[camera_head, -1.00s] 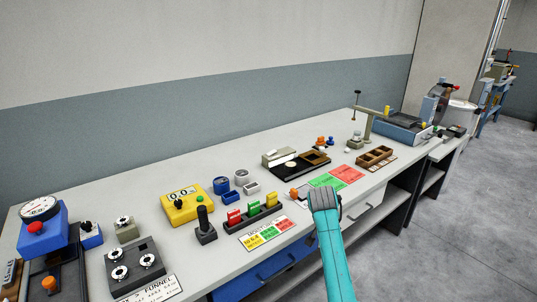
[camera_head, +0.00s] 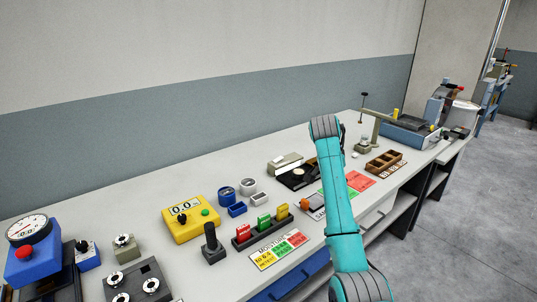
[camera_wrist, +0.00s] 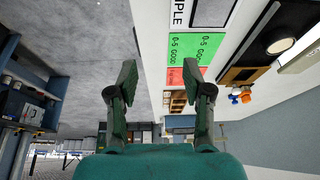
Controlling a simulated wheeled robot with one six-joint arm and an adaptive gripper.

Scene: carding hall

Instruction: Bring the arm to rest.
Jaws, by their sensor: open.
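My arm (camera_head: 340,210) shows in the head view, teal with grey joints, raised over the middle of the bench. Its gripper is hidden behind the arm there. In the wrist view my gripper (camera_wrist: 160,78) is open, its two dark green fingers wide apart with nothing between them. The fingers hang above the bench edge and the floor, clear of any object.
The long grey bench (camera_head: 195,263) carries a yellow meter (camera_head: 190,218), a row of coloured blocks (camera_head: 263,222), a wooden compartment tray (camera_head: 384,163) and a blue scale (camera_head: 408,133). Green and red cards (camera_head: 360,180) lie beside my arm. Grey floor (camera_head: 480,220) is open at right.

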